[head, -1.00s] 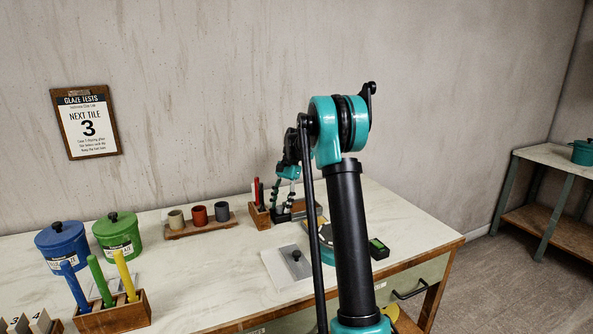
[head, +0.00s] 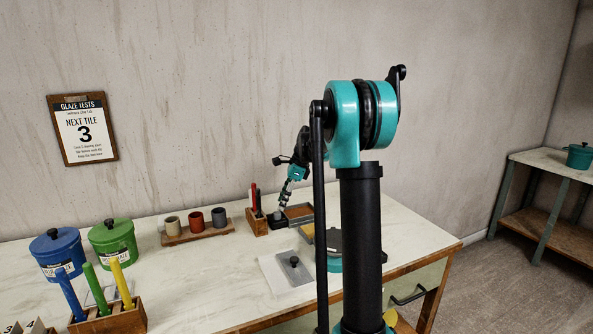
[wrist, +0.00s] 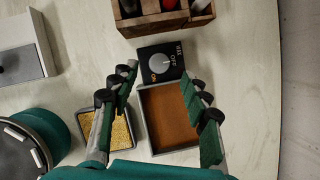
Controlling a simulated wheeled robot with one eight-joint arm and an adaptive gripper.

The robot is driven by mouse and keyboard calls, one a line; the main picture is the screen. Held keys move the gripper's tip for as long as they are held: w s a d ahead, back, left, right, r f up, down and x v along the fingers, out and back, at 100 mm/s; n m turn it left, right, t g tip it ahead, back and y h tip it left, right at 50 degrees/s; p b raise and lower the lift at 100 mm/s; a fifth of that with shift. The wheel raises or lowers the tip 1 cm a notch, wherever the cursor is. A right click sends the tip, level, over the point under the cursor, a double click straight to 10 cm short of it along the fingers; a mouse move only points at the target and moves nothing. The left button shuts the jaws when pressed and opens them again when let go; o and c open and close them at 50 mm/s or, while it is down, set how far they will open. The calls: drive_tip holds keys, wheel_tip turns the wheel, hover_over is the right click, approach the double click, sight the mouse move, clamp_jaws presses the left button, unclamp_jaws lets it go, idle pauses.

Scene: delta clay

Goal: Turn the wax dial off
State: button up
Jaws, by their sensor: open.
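The wax dial is a round grey knob (wrist: 160,63) on a black box (wrist: 147,52) marked WAX, OFF and ON in the wrist view. ON is in orange letters; I cannot surely tell which mark the knob points at. My gripper (wrist: 158,75) is open, with one finger left of the dial and one right, and nothing between them. The knob shows in the gap near the fingertips, with no clear contact. In the head view my gripper (head: 280,211) is down by the dial box, which is mostly hidden there.
A brown-filled tray (wrist: 172,118) and a yellow grainy tray (wrist: 118,131) lie below the dial in the wrist view. A wooden holder (wrist: 165,18) stands just beyond it. A grey block on a white board (head: 294,266) and a rack of cups (head: 198,232) are on the table.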

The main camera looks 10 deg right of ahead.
drive_tip(key=v, duration=1.2)
drive_tip(key=shift+r, duration=0.4)
drive_tip(key=shift+s, duration=0.2)
